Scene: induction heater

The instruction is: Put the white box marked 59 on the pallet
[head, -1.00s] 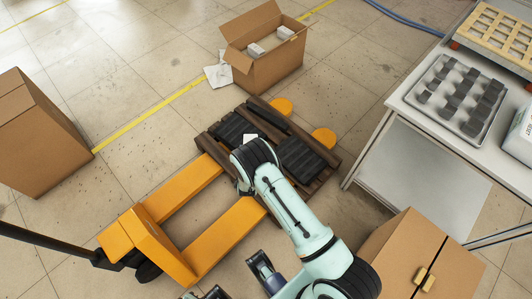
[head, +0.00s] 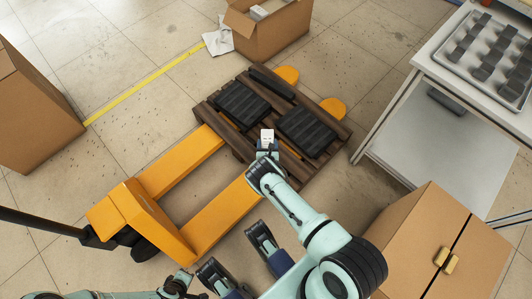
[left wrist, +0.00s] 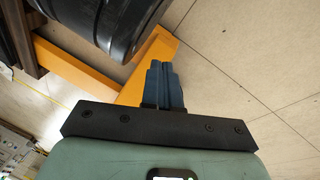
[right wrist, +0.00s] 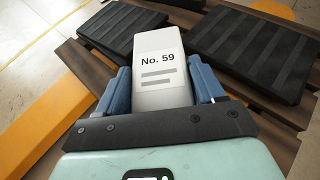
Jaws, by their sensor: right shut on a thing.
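The white box marked No. 59 (right wrist: 160,68) stands between the blue fingers of my right gripper (right wrist: 163,88), which is shut on it. In the head view the white box (head: 267,137) and right gripper (head: 267,147) are over the near middle of the dark wooden pallet (head: 213,120), in the gap between black ribbed slabs. I cannot tell whether the box touches the pallet. In the left wrist view my left gripper (left wrist: 163,84) has its fingers together with nothing between them. Part of my left arm shows at the head view's bottom edge.
Black ribbed slabs (head: 242,106) (head: 306,131) lie on the pallet. A yellow pallet jack (head: 185,183) has its forks under it. An open carton (head: 268,36) stands behind; closed cartons stand left (head: 35,115) and right (head: 415,240). A white table (head: 440,62) is right.

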